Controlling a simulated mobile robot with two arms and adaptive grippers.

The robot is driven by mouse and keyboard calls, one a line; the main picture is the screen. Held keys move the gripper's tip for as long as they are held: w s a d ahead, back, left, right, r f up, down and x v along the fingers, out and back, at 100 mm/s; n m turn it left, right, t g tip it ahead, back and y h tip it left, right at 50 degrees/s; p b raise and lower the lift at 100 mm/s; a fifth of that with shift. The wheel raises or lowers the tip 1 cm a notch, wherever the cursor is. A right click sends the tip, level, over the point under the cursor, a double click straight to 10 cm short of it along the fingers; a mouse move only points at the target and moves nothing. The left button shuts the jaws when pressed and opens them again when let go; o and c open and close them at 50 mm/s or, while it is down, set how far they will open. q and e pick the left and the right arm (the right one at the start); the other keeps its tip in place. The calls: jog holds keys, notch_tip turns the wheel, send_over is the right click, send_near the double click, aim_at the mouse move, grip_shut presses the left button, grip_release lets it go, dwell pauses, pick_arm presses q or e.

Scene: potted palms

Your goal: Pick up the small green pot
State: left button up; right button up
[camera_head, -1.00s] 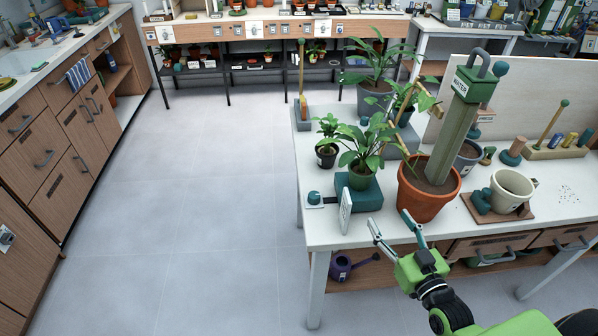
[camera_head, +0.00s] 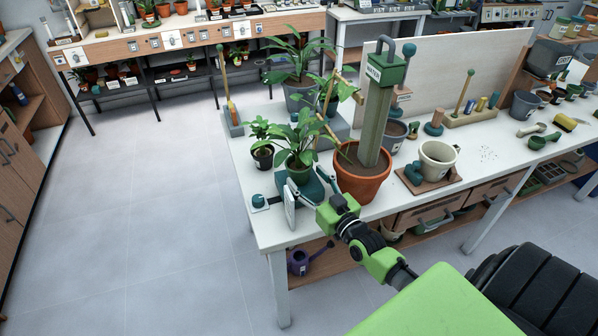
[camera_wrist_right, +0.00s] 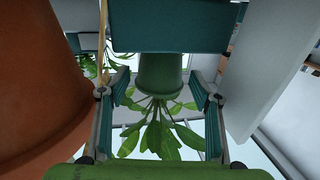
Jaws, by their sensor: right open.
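The small green pot (camera_head: 299,174) holds a leafy plant and stands upright on a teal block (camera_head: 317,191) near the table's left front corner. In the right wrist view the green pot (camera_wrist_right: 160,76) appears upside down, leaves downward, with the teal block (camera_wrist_right: 166,28) above. My right gripper (camera_head: 305,185) is open in front of the pot. In the wrist view the open gripper (camera_wrist_right: 160,108) has one finger on each side of the plant, with the pot centred beyond; I see no contact. My left gripper is not in view.
A large terracotta pot (camera_head: 362,183) with a tall green post stands close right of my gripper. A white upright card (camera_head: 290,207) is close on the left. A small dark pot (camera_head: 263,158) stands left of the green pot; a grey pot (camera_head: 298,97) is behind.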

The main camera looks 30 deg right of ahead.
aim_at(305, 177)
jog(key=w, duration=0.3)
jog(key=shift+w+f, duration=0.1)
jog(key=shift+w, duration=0.1)
jog(key=c, duration=0.9)
